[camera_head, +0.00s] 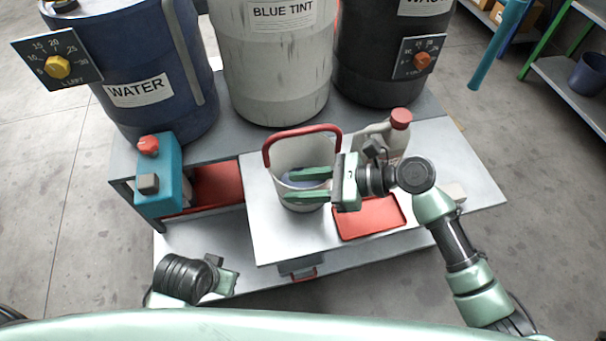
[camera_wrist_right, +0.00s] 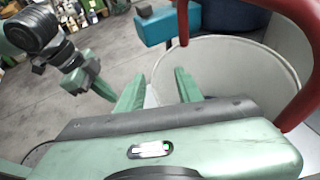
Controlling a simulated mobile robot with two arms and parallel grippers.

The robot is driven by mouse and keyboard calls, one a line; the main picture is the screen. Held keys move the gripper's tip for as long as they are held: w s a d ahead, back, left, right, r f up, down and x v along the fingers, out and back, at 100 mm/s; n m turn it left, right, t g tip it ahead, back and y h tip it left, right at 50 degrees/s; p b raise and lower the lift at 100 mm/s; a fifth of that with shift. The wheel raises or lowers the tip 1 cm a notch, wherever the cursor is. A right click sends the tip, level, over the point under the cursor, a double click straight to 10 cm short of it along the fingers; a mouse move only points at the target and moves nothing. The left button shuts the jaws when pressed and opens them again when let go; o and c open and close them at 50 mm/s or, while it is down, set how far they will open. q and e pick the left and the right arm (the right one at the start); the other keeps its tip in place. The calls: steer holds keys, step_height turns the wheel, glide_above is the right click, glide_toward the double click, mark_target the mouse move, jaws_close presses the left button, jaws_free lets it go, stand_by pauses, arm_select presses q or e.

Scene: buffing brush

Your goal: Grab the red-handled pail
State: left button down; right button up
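The pail (camera_head: 288,153) is pale, with a raised red handle (camera_head: 302,131), and stands upright on the light tabletop. Something blue (camera_head: 307,177) shows in it. My right gripper (camera_head: 308,185) comes from the right, its two green fingers apart and overlapping the pail in view. In the right wrist view the pail (camera_wrist_right: 228,65) is to the right, its handle (camera_wrist_right: 292,60) arching close by. The right gripper's fingers (camera_wrist_right: 158,90) have a gap between them; I cannot tell whether one is inside the rim. My left gripper (camera_head: 226,279) is low at left, away from the pail; its fingers are unclear.
Drums labelled water (camera_head: 140,65) and blue tint (camera_head: 272,65), and a dark drum (camera_head: 375,60), stand behind. A red-capped jug (camera_head: 392,137) is right of the pail, near a red tray (camera_head: 370,217). A teal box with a red knob (camera_head: 160,180) stands left.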

steer(key=shift+a+f, duration=0.1)
steer(key=shift+a, duration=0.15)
jaws_close()
stand_by(1.3)
